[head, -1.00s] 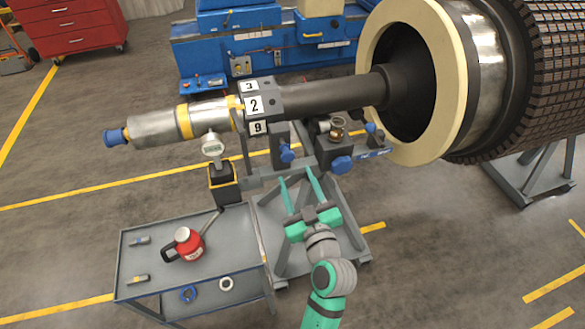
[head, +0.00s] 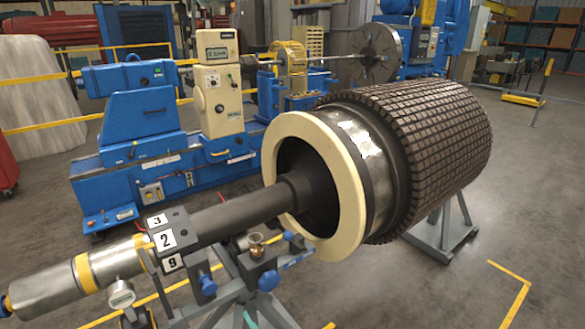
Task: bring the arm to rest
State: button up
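Only a small teal sliver, seemingly a fingertip of my gripper (head: 249,319), shows at the bottom edge of the head view. It is just below the rotor stand's clamp area. The rest of my gripper and arm is out of the frame, so I cannot tell its opening or whether it touches anything.
The large rotor (head: 425,150) lies on stands across the middle, its shaft (head: 235,215) running to a numbered block (head: 167,241). A dial gauge (head: 121,294) is at lower left. A blue lathe (head: 140,115) stands behind. Open floor (head: 440,285) lies at lower right.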

jog(key=s+d+f+m+h, duration=0.75)
jog(key=s+d+f, duration=0.4)
jog(key=s, duration=0.25)
jog(key=s+d+r+m+h, duration=0.1)
jog(key=s+d+h, duration=0.1)
jog(key=s, duration=1.5)
jog(key=shift+d+t, duration=0.4)
jog(key=shift+d, duration=0.15)
